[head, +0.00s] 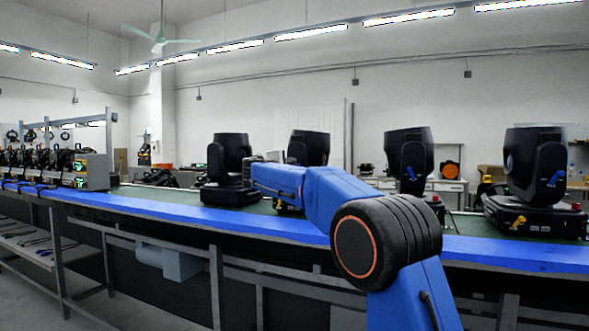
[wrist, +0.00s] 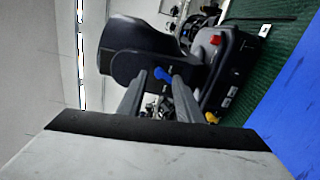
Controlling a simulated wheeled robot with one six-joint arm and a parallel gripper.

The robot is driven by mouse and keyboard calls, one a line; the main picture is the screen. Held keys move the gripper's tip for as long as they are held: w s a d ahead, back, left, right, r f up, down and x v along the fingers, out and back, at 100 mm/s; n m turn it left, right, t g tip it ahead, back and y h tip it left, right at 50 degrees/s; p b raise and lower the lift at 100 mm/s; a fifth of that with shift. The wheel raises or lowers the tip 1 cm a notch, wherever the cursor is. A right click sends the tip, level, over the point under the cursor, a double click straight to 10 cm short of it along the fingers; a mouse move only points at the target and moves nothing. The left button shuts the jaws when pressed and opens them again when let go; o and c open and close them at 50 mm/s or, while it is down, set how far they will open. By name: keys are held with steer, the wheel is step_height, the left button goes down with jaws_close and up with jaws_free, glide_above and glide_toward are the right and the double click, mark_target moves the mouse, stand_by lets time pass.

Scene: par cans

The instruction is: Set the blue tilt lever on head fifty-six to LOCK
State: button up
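In the wrist view, which is turned on its side, a black moving-head fixture (wrist: 135,52) fills the upper middle. A blue tilt lever (wrist: 162,75) sits on its side. My gripper (wrist: 158,88) is open, its two grey fingers pointing at the fixture, and the lever shows between the fingertips. I cannot tell whether either finger touches it. In the head view my arm reaches toward a black fixture (head: 230,158) left of centre; the gripper is not clearly visible there. Fixture numbers and lever markings are too small to read.
More black fixtures stand along the bench, including one right of centre (head: 409,158) and one at far right (head: 536,165), both with blue levers. The bench has a blue front edge (head: 500,253) and green top. A yellow part (wrist: 211,117) sits on the fixture's base in the wrist view.

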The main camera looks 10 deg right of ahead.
steer(key=v, duration=1.4)
steer(key=shift+s, duration=0.2)
steer(key=s+d+f+m+g+y, duration=0.1)
steer(key=s+d+f+m+g, duration=0.1)
steer(key=s+d+f, duration=0.55)
steer(key=s+d+f+m+g+y, duration=0.1)
steer(key=s+d+f+g+y, duration=0.25)
steer(key=s, duration=0.65)
steer(key=s+d+f+m+g+h, duration=0.1)
steer(key=s+d+f+m, duration=0.1)
steer(key=s+d+f, duration=0.5)
steer(key=s+a+f+m+g+y, duration=0.1)
steer(key=s+f+m+y, duration=0.1)
steer(key=s+f, duration=0.5)
steer(key=s+f+m+g+y, duration=0.1)
steer(key=s+f+m+y, duration=0.1)
steer(key=s+f, duration=0.6)
steer(key=s+a+f+m+g+y, duration=0.1)
steer(key=s+f, duration=0.6)
steer(key=s, duration=0.9)
steer(key=shift+a+f+m+y, duration=0.25)
steer(key=shift+a+m+y, duration=0.05)
steer(key=shift+m+y, duration=0.6)
steer(key=shift+s+a+f, duration=0.15)
steer(key=shift+s+f, duration=0.2)
steer(key=shift+s, duration=0.1)
steer(key=shift+c, duration=0.8)
steer(key=shift+w, duration=0.1)
